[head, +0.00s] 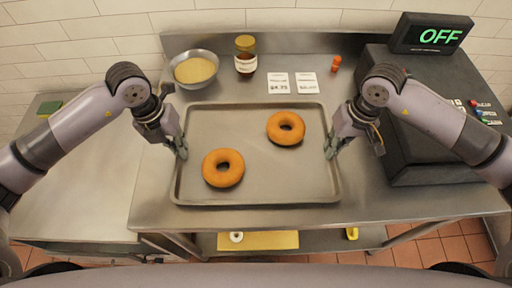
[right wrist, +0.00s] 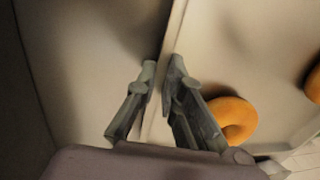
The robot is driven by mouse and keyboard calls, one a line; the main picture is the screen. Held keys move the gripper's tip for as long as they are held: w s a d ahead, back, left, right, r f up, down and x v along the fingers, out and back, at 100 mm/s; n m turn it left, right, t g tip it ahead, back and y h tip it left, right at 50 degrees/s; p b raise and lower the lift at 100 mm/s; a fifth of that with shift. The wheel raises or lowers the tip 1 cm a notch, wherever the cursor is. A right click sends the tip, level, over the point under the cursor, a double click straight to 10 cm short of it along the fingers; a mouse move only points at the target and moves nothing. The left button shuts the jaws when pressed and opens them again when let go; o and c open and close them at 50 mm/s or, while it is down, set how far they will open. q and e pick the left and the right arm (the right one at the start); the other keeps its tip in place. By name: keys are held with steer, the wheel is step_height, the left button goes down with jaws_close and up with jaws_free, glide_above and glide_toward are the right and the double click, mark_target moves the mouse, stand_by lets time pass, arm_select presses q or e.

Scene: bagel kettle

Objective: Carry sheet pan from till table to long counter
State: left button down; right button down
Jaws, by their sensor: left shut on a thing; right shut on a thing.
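The grey sheet pan (head: 255,190) is in the middle of the head view, over the steel table (head: 158,190). Two bagels lie in it: one at the front left (head: 223,168) and one at the back right (head: 286,128). My left gripper (head: 180,150) is shut on the pan's left rim. My right gripper (head: 332,150) is shut on its right rim. In the right wrist view the fingers (right wrist: 160,85) pinch the rim, with a bagel (right wrist: 233,118) close by inside the pan. Whether the pan touches the table or is slightly raised I cannot tell.
Behind the pan are a bowl (head: 194,70), a jar (head: 245,58), price cards (head: 293,84) and a small orange bottle (head: 336,63). A black machine (head: 420,150) with an OFF display (head: 432,34) stands on the right. A lower steel counter (head: 80,190) on the left has clear room.

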arm_select(q)
steer(key=shift+w+r, duration=0.1)
steer(key=shift+r, duration=0.05)
arm_select(e)
steer(key=shift+r, duration=0.15)
